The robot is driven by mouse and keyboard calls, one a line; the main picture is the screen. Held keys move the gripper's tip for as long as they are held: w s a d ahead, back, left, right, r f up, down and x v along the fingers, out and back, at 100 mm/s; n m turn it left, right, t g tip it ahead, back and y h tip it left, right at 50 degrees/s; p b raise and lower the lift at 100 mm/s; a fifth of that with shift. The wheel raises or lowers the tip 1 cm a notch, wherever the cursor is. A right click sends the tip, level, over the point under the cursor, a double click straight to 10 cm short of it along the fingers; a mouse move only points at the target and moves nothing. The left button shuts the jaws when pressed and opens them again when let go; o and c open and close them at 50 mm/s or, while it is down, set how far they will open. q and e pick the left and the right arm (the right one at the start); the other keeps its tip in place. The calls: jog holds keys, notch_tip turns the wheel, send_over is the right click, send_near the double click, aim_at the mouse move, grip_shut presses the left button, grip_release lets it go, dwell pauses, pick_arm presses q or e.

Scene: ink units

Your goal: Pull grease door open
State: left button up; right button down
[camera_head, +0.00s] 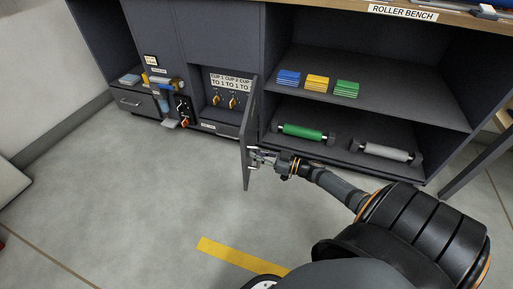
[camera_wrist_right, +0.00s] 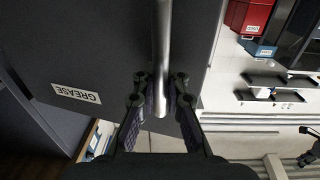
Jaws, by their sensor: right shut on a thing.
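The grease door (camera_head: 246,145) is a dark grey panel standing swung out from the cabinet front in the head view. The wrist view shows its face (camera_wrist_right: 110,50) with a GREASE label (camera_wrist_right: 76,93), upside down. A silver bar handle (camera_wrist_right: 163,50) runs along the door. My right gripper (camera_head: 264,158) is at the door's handle, and the wrist view shows its fingers (camera_wrist_right: 162,100) on both sides of the bar, shut on it. My left gripper is not in view.
To the right are open shelves (camera_head: 370,85) with blue, yellow and green stacks, a green roller (camera_head: 303,132) and a grey roller (camera_head: 387,152). A drawer (camera_head: 135,103) and a small dispenser (camera_head: 165,100) are at left. The floor (camera_head: 130,190) before the cabinet is clear, with a yellow stripe (camera_head: 238,256).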

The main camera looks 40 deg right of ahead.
jog(key=shift+s+a+f, duration=0.15)
jog(key=shift+s+f, duration=0.05)
jog(key=shift+s, duration=0.1)
jog(key=c, duration=1.7)
grip_release()
jog(key=shift+r, duration=0.1)
jog(key=v, duration=0.7)
jog(key=shift+s+d, duration=0.2)
jog(key=shift+d, duration=0.05)
